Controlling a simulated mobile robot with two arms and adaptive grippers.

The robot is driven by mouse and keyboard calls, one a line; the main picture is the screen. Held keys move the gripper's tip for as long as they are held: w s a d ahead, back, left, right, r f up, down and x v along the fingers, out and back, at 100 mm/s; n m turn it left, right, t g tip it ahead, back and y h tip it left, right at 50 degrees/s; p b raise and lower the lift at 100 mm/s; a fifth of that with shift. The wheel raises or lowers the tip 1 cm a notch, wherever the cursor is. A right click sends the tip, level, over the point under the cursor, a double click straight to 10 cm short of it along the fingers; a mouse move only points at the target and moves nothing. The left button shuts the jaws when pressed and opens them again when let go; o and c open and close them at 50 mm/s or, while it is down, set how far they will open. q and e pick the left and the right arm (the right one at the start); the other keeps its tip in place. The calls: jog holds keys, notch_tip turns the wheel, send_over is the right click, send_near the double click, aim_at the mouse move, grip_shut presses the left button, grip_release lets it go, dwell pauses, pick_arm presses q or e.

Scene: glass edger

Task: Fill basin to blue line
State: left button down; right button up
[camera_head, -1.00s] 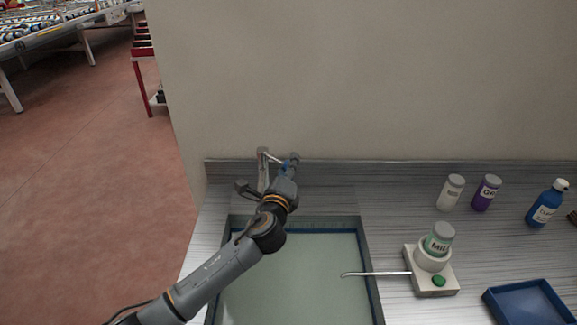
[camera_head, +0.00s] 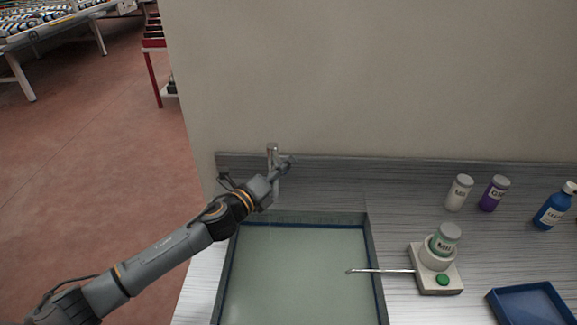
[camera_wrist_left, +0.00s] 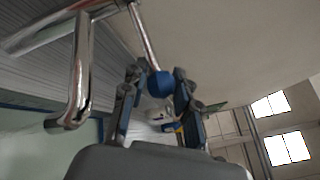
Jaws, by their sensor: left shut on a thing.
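The basin (camera_head: 373,265) is sunk in the counter and holds pale greenish water (camera_head: 300,275). A dark blue line (camera_head: 310,226) shows along its back wall, close above the water surface. The chrome faucet (camera_head: 272,158) stands behind the basin; its spout shows large in the left wrist view (camera_wrist_left: 80,75). My left gripper (camera_head: 283,166) is at the faucet. In the left wrist view its fingers (camera_wrist_left: 158,92) are shut on a round blue knob (camera_wrist_left: 160,84). The gripper hides the knob in the head view. I cannot tell whether water runs. My right gripper is not in view.
A white device (camera_head: 436,275) with a green button and a bottle sits right of the basin; its thin spout reaches over the water. White (camera_head: 459,193), purple (camera_head: 494,194) and blue (camera_head: 554,207) bottles stand behind it. A blue tray (camera_head: 530,304) lies front right.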

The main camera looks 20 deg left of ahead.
pick_arm(q)
jog(key=shift+r, duration=0.15)
jog(key=c, duration=1)
grip_release()
jog(key=shift+s+a, duration=0.15)
jog(key=shift+s, duration=0.15)
jog(key=v, duration=1.1)
jog(key=shift+s, duration=0.15)
